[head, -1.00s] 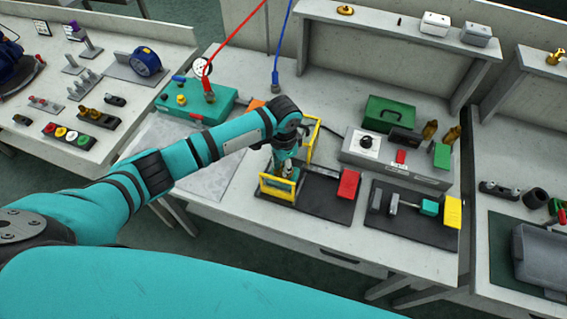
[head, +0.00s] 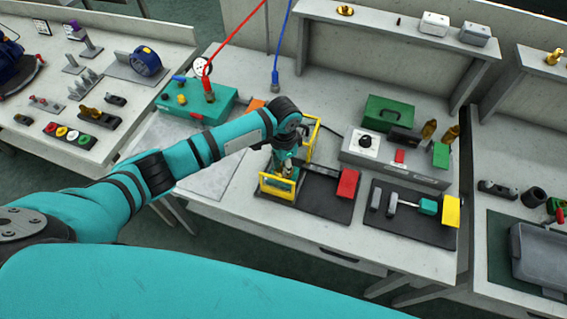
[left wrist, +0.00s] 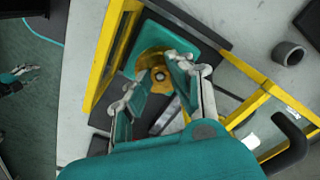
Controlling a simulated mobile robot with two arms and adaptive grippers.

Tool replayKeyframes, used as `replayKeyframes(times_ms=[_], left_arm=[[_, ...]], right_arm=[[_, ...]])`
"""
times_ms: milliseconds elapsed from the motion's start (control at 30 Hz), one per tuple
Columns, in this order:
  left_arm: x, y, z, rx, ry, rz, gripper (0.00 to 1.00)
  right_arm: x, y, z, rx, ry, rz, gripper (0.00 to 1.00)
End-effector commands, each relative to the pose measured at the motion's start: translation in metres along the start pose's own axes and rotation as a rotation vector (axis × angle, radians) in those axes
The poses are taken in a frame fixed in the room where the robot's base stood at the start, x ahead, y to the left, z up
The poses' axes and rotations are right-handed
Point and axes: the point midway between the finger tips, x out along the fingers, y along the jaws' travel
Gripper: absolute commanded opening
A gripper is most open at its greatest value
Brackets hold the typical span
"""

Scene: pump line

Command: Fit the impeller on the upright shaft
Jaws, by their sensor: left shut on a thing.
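My left gripper (head: 287,174) reaches down inside the yellow frame (head: 277,190) on the bench's dark mat. In the left wrist view its fingers (left wrist: 160,76) are closed on a round gold part, which looks like the impeller (left wrist: 149,62). A small dark centre shows in its orange hub. Below it lies a teal plate (left wrist: 205,52). The arm and fingers hide most of the part in the head view. The upright shaft is not clearly seen, so I cannot tell whether the part is around it. What looks like my right gripper (left wrist: 22,73) shows small over the floor.
Yellow bars (left wrist: 105,60) stand close on both sides of my left gripper. A red block (head: 348,183) sits on the same mat. A second dark mat (head: 408,232) to the right holds a teal block and a yellow block. A grey control box (head: 375,150) stands behind.

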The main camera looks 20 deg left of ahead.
Motion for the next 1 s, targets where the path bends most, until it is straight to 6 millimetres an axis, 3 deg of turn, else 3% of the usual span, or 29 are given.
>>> replayKeyframes(times_ms=[900, 933, 1000], left_arm=[[0.0054, 0.0001, -0.0001, 0.000, 0.000, 0.000, 0.00], [0.0053, 0.0000, -0.0001, 0.000, 0.001, 0.000, 0.22], [0.0052, 0.0000, -0.0001, 0.000, 0.001, 0.000, 0.32]], right_arm=[[-0.0006, 0.0052, 0.0017, -0.004, -0.003, 0.006, 0.34], [-0.0006, 0.0052, 0.0017, -0.004, -0.003, 0.006, 0.34], [-0.0006, 0.0052, 0.0017, -0.004, -0.003, 0.006, 0.34]])
